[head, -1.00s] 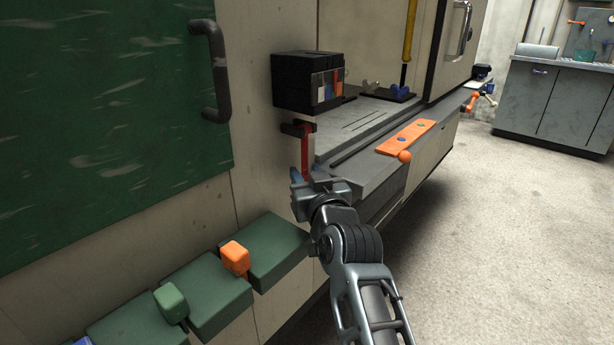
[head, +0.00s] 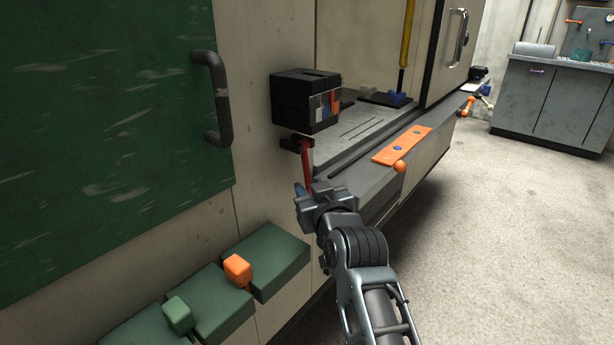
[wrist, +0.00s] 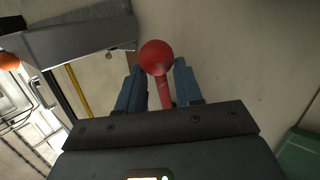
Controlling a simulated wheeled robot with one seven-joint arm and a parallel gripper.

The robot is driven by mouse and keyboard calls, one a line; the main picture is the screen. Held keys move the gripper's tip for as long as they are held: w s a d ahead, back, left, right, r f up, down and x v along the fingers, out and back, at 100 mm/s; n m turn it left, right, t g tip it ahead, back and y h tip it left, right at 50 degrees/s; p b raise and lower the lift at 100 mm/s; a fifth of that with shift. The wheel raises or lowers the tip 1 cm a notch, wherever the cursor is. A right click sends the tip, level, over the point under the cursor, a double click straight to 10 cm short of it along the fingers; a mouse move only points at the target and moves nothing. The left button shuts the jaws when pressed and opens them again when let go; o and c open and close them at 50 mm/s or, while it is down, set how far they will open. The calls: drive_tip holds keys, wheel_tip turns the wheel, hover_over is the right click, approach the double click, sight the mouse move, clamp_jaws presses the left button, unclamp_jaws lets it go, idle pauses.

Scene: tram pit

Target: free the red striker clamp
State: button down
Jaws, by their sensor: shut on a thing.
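The red striker clamp (head: 306,168) is a red lever on a small black bracket (head: 297,144) on the cream wall panel, just below a black box. It hangs down, leaning slightly, from the bracket. My gripper (head: 305,190) is at its lower end, its blue fingers shut on it. In the wrist view the clamp's round red knob (wrist: 157,57) stands out past the blue fingers (wrist: 157,88), with the red shaft between them. The bracket is not clear in the wrist view.
The black box (head: 304,100) with coloured strips is above the bracket. A grey ledge with an orange plate (head: 401,146) and orange ball (head: 400,166) lies to the right. Green blocks (head: 262,258) with orange and green knobs stick out at lower left. Open floor is right.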

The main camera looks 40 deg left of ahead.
drive_tip(key=d+r+n+g+h+p, duration=0.2)
drive_tip(key=h+p, duration=0.5)
drive_tip(key=p, duration=0.8)
drive_tip(key=d+r+n, duration=0.1)
drive_tip(key=d+r, duration=0.1)
drive_tip(key=d, duration=0.1)
drive_tip(key=shift+s+r+n+g+p, duration=0.2)
drive_tip(key=shift+r+n+g+p, duration=0.1)
drive_tip(key=shift+r+g, duration=0.1)
drive_tip(key=shift+d+f+h, duration=0.1)
drive_tip(key=shift+d+h, duration=0.1)
drive_tip(key=shift+h, duration=0.1)
drive_tip(key=c, duration=0.8)
unclamp_jaws()
drive_tip(key=shift+v, duration=3.95)
